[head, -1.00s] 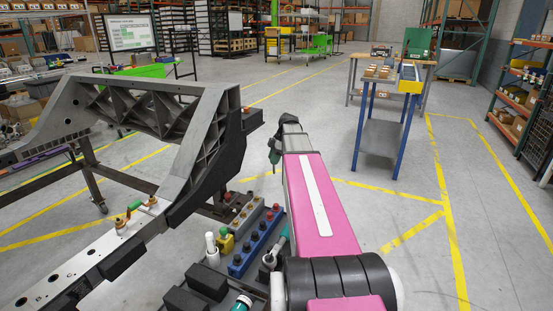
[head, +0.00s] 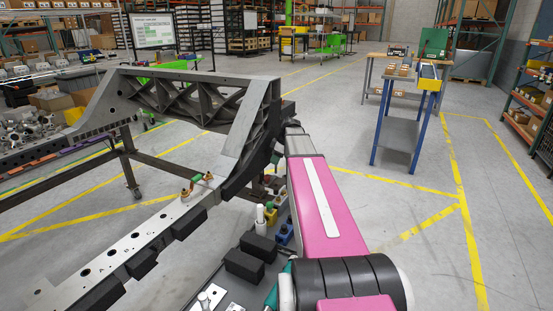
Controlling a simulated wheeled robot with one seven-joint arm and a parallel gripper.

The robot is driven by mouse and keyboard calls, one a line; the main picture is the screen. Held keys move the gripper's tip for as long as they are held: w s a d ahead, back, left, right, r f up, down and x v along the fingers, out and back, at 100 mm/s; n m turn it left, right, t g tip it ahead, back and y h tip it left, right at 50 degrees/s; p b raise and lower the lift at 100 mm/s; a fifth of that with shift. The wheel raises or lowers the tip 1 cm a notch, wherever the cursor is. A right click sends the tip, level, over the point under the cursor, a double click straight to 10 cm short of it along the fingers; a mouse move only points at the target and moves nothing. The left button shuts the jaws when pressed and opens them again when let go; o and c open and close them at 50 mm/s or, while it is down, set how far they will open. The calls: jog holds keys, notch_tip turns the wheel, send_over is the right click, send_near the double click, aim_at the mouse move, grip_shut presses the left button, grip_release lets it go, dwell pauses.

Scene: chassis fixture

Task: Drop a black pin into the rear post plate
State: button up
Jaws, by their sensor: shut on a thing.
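My gripper (head: 276,157) hangs at the far end of my pink arm, dark against the dark chassis post. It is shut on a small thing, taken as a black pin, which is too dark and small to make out. The grey chassis frame (head: 190,97) stands left of my arm, its near post right beside the gripper. I cannot tell whether they touch. A small block (head: 288,108) at the post's top right may be the rear post plate, but this is unclear. A blue holder with dark knobs (head: 284,234) is partly hidden by my arm.
A pale rail with holes (head: 125,250) runs to the lower left, with green and orange clamps (head: 196,183) on it. Black blocks (head: 245,262) lie below. A blue-legged cart (head: 402,135) stands at right. The floor between is free.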

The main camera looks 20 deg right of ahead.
aim_at(276, 167)
jog(key=shift+f, duration=2.75)
jog(key=shift+f, duration=3.2)
jog(key=o, duration=1.1)
jog(key=shift+c, duration=0.7)
jog(key=shift+r, duration=3.5)
